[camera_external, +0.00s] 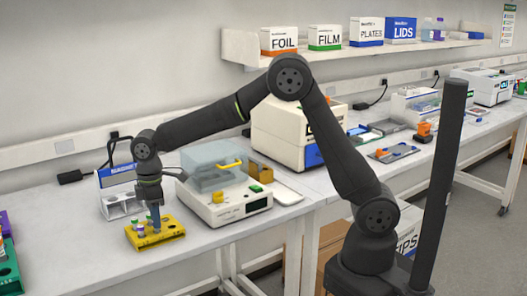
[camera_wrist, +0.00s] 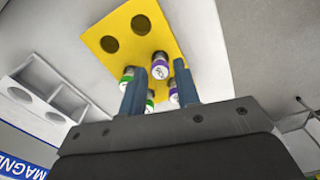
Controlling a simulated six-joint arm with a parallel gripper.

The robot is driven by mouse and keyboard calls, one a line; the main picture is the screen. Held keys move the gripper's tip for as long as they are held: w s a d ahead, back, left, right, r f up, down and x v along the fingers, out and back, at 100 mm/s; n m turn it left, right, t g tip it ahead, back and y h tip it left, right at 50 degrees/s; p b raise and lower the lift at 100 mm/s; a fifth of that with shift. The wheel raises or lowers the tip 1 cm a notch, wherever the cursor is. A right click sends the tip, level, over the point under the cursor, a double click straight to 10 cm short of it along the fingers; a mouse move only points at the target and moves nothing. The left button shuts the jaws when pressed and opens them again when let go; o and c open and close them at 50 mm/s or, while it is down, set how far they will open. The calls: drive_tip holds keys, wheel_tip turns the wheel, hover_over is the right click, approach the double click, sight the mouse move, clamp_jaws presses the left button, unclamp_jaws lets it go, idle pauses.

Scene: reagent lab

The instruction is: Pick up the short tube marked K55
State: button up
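A yellow rack (camera_external: 168,232) stands on the bench, with my gripper (camera_external: 155,222) pointing down over it. In the wrist view, the rack (camera_wrist: 118,20) holds several short tubes with pale, marked tops. One purple-ringed tube (camera_wrist: 160,66) appears between the fingertips of my open gripper (camera_wrist: 158,68), with gaps on both sides. A green-ringed tube (camera_wrist: 126,76) is beside the left finger. Another purple-ringed tube (camera_wrist: 173,97) and a green-ringed tube (camera_wrist: 149,105) show lower between the fingers. The marks are too small to read, so I cannot tell which is K55.
A white rack with round holes (camera_external: 122,206) stands just behind the yellow rack. A device with a clear lid (camera_external: 222,200) is close on the right. Purple and green racks (camera_external: 8,268) are at the far left. The bench front between them is clear.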

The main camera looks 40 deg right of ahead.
wheel_tip(320, 180, down, 2)
clamp_jaws()
idle(0.4)
